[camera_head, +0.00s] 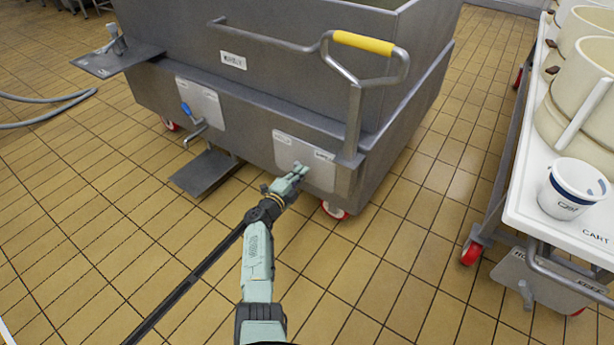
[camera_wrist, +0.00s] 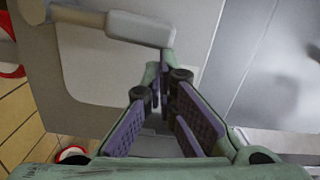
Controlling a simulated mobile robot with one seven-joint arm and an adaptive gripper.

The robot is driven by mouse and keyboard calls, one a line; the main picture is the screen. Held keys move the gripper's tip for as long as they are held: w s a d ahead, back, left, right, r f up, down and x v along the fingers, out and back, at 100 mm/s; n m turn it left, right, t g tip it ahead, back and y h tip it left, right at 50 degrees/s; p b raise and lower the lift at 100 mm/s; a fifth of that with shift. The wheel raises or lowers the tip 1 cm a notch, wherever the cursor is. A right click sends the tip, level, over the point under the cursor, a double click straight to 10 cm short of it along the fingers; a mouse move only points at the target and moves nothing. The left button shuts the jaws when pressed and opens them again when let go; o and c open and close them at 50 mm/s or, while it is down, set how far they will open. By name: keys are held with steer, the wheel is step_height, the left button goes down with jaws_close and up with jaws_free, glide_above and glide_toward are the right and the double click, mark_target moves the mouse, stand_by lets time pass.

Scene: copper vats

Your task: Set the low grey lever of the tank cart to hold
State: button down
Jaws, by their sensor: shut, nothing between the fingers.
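The grey tank cart (camera_head: 310,95) stands ahead, with a pale plate (camera_head: 318,178) low on its near side. The plate has two small labels, too small to read. My gripper (camera_head: 302,170) is in front of this plate, its fingers drawn together and empty. In the wrist view, my gripper (camera_wrist: 157,82) points at the plate (camera_wrist: 105,75). The low grey lever (camera_wrist: 140,28) lies across the top of that view, just beyond the fingertips; I cannot tell whether they touch it. In the head view my gripper mostly hides the lever, so its setting is unclear.
A blue-handled lever (camera_head: 187,110) sits on another plate to the left, above a grey pedal-like flap (camera_head: 205,172). A yellow-gripped push handle (camera_head: 363,42) rises above. A white-topped cart (camera_head: 530,205) with pots stands right. A grey hose (camera_head: 45,118) lies left. Tiled floor between is clear.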

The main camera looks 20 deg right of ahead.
steer(key=w+a+n+b, duration=0.4)
steer(key=w+n, duration=0.2)
steer(key=shift+a, duration=0.35)
steer(key=shift+w+r, duration=0.1)
stand_by(0.5)
